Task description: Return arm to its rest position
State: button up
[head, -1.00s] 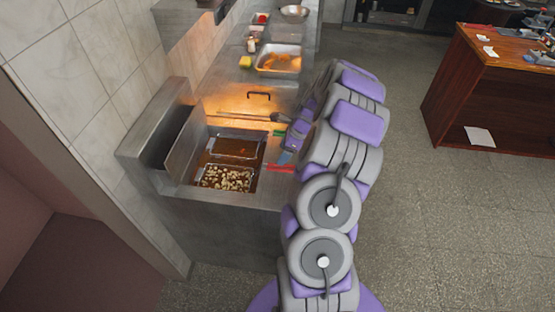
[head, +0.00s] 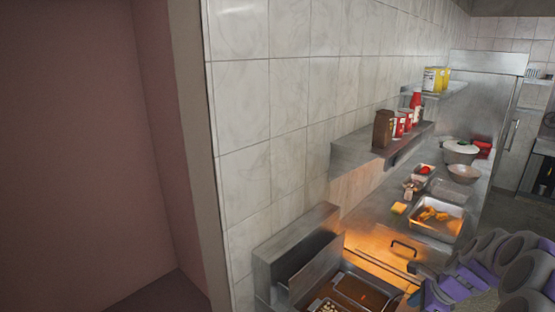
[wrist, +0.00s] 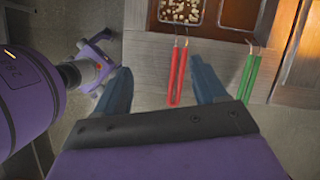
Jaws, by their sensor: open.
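My gripper (wrist: 160,66) is open in the wrist view, with its two blue fingers spread wide and nothing held between them. The red basket handle (wrist: 176,72) shows beyond the gap between the fingers, apart from them. The green basket handle (wrist: 248,75) is to the right of the right finger. In the head view my purple and grey arm is at the lower right, cut by the frame edge. The fingertips cannot be made out there.
The fryer (head: 292,240) with its baskets stands at the bottom of the head view. Beyond it are a steel pan (head: 437,218) with orange food, a yellow sponge (head: 399,208) and a lidded pot (head: 460,151). A wall shelf (head: 360,150) holds several containers.

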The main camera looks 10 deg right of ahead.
jog(key=s+a+r+n+g+b, duration=0.1)
jog(key=s+a+r+n, duration=0.2)
jog(key=a, duration=0.4)
jog(key=s+a+r+n+g+b, duration=0.1)
jog(key=s+a+n, duration=0.2)
jog(key=a+n, duration=0.35)
jog(key=s+a+r+n+g+b, duration=0.1)
jog(key=s+a+r+n, duration=0.15)
jog(key=a, duration=0.65)
jog(key=s+a+f+n+h+b, duration=0.1)
jog(key=s+a+n, duration=0.2)
jog(key=s+n, duration=0.3)
jog(key=s+a+f+n+g+h+b, duration=0.1)
jog(key=s+n, duration=0.5)
jog(key=s, duration=0.9)
jog(key=a+h+b, duration=0.1)
jog(key=a, duration=0.1)
jog(key=shift+a+n+g, duration=0.3)
jog(key=shift+a, duration=0.05)
jog(key=shift+d+f, duration=0.1)
